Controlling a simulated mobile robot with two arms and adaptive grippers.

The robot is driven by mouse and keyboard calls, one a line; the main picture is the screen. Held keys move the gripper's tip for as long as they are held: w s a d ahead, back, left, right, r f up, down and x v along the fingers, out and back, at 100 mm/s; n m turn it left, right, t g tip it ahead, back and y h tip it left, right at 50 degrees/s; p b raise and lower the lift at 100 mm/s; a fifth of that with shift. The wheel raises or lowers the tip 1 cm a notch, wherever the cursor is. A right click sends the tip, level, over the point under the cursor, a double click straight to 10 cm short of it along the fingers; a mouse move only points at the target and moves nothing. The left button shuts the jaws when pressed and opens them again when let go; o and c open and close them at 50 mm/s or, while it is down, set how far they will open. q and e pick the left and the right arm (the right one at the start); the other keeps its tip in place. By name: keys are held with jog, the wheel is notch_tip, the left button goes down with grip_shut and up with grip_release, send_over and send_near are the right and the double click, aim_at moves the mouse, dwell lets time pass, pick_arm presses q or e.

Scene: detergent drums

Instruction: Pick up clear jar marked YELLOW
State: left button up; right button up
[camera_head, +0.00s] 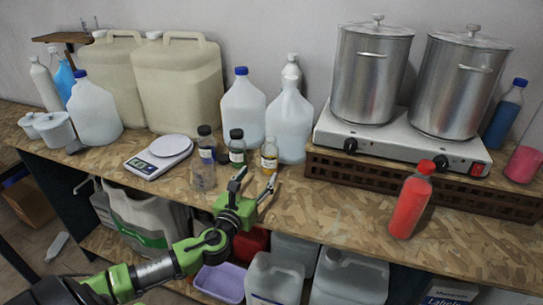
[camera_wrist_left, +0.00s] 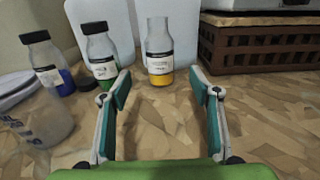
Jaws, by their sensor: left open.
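The clear jar marked YELLOW (camera_head: 269,156) stands upright on the bench, with yellow liquid at its bottom and a label with text too small to read. It also shows in the left wrist view (camera_wrist_left: 159,52), straight ahead between the fingers and beyond their tips. My left gripper (camera_head: 254,183) is open and empty at the bench's front edge, in front of the jar and apart from it. Its two fingers also show in the left wrist view (camera_wrist_left: 160,86). The right gripper is not in view.
A jar with green liquid (camera_head: 237,147) stands just left of the yellow one, then a blue one (camera_head: 207,146). An empty clear container (camera_head: 203,175) is nearer the edge. White jugs (camera_head: 290,125) stand close behind. A brown crate (camera_head: 330,167) lies right, and a red bottle (camera_head: 410,205).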

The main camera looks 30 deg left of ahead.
aim_at(267, 161)
pick_arm(q)
jog(key=x, duration=0.3)
jog(key=shift+r, duration=0.25)
jog(key=shift+f+p+x, duration=0.25)
jog(key=shift+p+x, duration=0.05)
jog(key=shift+x, duration=0.9)
jog(key=shift+w, duration=0.35)
jog(key=shift+w+a+r, duration=0.15)
jog(key=shift+w, duration=0.1)
jog(key=p+x, duration=0.1)
jog(key=x, duration=0.2)
jog(key=shift+w, duration=0.2)
jog(key=shift+w+a, duration=0.15)
jog(key=shift+w, duration=0.35)
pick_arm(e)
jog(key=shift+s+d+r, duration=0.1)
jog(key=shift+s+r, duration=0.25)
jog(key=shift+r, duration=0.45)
pick_arm(q)
jog(key=shift+s, duration=0.1)
jog(key=shift+c, duration=1.1)
jog(key=c, duration=1.1)
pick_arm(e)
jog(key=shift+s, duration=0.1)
